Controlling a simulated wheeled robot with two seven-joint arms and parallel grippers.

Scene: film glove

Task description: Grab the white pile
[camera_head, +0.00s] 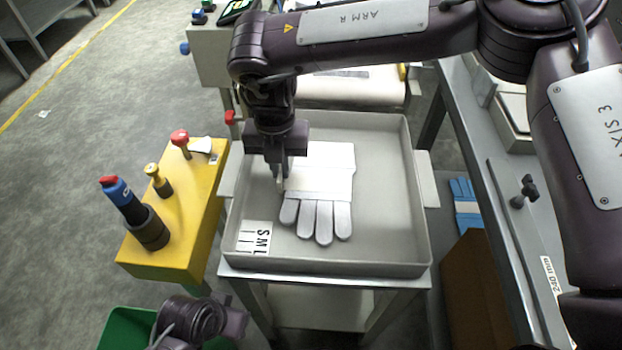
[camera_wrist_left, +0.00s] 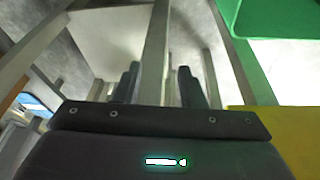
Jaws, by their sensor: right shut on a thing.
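The white pile (camera_head: 322,185), a flat stack of white and pale grey gloves with a white band across it, lies in the grey tray (camera_head: 390,240). Its fingers point toward the tray's near side. My right gripper (camera_head: 281,183) points down at the pile's left edge and is shut on it. The arm hides part of the pile's far left corner. My left gripper is low at the bottom left in the head view. In the left wrist view its two fingers (camera_wrist_left: 160,88) stand apart with nothing held between them.
A size card (camera_head: 254,238) marked S M L lies in the tray's near left corner. A yellow stand (camera_head: 190,215) with knobs is on the left, above a green bin (camera_head: 125,328). A blue glove bundle (camera_head: 464,205) lies right of the tray. The tray's right side is clear.

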